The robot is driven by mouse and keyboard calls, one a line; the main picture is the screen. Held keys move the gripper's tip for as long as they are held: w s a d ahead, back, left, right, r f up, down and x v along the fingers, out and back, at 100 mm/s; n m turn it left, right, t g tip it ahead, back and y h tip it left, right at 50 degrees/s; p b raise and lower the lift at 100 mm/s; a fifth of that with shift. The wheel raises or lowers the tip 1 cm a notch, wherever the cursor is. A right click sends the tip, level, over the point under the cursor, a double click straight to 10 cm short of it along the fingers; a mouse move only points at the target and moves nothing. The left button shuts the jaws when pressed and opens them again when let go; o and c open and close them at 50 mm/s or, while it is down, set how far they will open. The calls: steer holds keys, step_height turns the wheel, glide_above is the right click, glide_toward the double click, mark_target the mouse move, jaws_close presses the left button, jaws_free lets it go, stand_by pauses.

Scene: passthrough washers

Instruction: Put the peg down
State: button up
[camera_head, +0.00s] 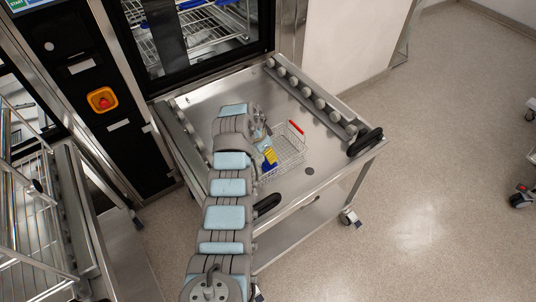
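My arm reaches over a steel trolley top, and my gripper (261,128) is at the left edge of a small wire basket (289,152). The gripper is small here and partly behind my own arm, so I cannot tell whether its fingers are open or shut. I cannot make out a peg for certain. A blue and yellow item (269,159) shows at the basket's left side, just below the gripper. A red piece (297,127) shows on the basket's far rim.
The trolley (318,173) has roller rails (315,97) along its sides and black handles (365,142) at its front. It stands against an open washer (195,45) with racks inside. An orange-framed red button (102,100) is at left. Wire racks stand lower left. The floor at right is mostly clear.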

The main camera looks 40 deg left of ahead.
steer(key=v, duration=0.4)
steer(key=shift+r, duration=0.4)
